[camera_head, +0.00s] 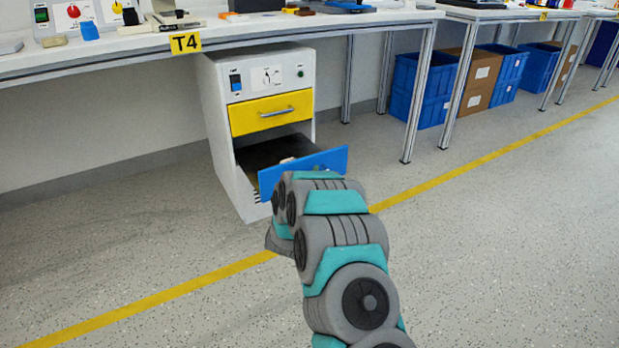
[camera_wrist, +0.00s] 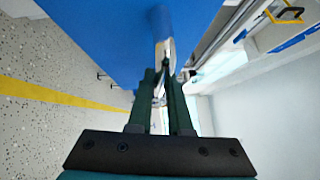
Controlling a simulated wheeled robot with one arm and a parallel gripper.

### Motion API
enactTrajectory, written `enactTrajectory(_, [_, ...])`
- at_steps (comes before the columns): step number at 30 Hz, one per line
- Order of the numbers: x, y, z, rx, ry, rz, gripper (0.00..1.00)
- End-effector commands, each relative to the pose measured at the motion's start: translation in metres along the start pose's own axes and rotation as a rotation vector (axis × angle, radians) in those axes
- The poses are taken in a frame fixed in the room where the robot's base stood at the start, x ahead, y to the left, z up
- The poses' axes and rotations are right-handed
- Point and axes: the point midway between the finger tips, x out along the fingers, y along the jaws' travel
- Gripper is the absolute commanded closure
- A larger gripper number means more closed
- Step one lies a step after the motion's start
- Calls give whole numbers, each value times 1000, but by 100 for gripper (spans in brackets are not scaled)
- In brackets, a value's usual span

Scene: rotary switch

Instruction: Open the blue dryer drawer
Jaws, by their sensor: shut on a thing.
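The blue dryer drawer (camera_head: 331,160) is the lower drawer of a white cabinet (camera_head: 222,130) under the table. It stands pulled out, and its dark inside shows behind the blue front. In the wrist view the blue front (camera_wrist: 95,35) fills the upper left. My gripper (camera_wrist: 163,78) is shut on the drawer's handle (camera_wrist: 161,25), with both fingers close together around it. In the head view my arm covers part of the blue front and hides the handle and the fingers.
The yellow drawer (camera_head: 271,113) above is closed. The cabinet's top panel carries a switch and a dial (camera_head: 267,77). The table marked T4 (camera_head: 186,43) stands overhead. Blue crates (camera_head: 424,88) stand to the right. The floor in front is free.

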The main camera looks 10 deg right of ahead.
Motion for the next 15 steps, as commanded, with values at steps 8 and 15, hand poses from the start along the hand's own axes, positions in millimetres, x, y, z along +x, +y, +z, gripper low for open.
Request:
enactTrajectory(8, [-11,0,-10,-3,-1,3,100])
enactTrajectory(15, [-12,-1,-11,-3,-1,3,100])
